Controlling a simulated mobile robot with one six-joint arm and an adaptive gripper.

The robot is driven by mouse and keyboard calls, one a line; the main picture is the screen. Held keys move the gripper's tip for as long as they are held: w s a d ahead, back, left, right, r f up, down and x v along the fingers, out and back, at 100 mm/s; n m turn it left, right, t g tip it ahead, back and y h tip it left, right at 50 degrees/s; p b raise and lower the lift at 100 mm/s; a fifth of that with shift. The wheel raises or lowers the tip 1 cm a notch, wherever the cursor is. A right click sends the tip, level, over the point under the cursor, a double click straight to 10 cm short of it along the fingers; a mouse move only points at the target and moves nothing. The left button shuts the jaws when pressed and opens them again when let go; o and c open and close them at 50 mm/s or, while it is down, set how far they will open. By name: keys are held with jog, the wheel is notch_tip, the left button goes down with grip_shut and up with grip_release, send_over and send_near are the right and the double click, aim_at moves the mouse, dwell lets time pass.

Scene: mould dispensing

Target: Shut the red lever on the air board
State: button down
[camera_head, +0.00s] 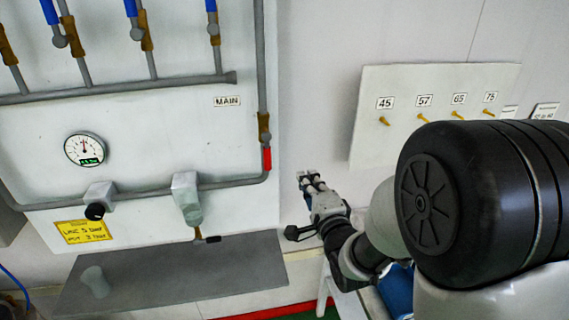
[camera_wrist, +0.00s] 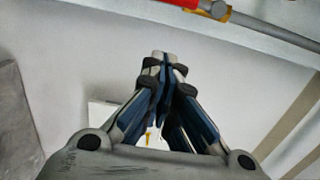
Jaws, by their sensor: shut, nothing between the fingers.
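The air board (camera_head: 140,140) is a white panel with grey pipes on the left of the head view. Its red lever (camera_head: 267,158) hangs straight down along the right-hand vertical pipe, below a brass valve (camera_head: 264,128) and under the MAIN label. In the wrist view the red lever (camera_wrist: 178,3) shows at the top edge, partly cut off, with its brass valve (camera_wrist: 219,10) beside it. My gripper (camera_head: 304,178) is shut and empty, to the right of the red lever and a little lower, apart from it. Its closed fingertips (camera_wrist: 163,58) show in the wrist view.
Several blue levers (camera_head: 131,8) sit on upper pipes. A gauge (camera_head: 85,149), a regulator (camera_head: 98,200) and a filter bowl (camera_head: 187,198) are at lower left. A grey shelf (camera_head: 170,278) juts out below. A board with yellow pegs (camera_head: 375,88) hangs at right.

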aim_at(267, 153)
jog(key=w+a, duration=0.6)
jog(key=shift+w+a, duration=0.15)
jog(key=shift+w, duration=0.2)
jog(key=shift+f, duration=0.1)
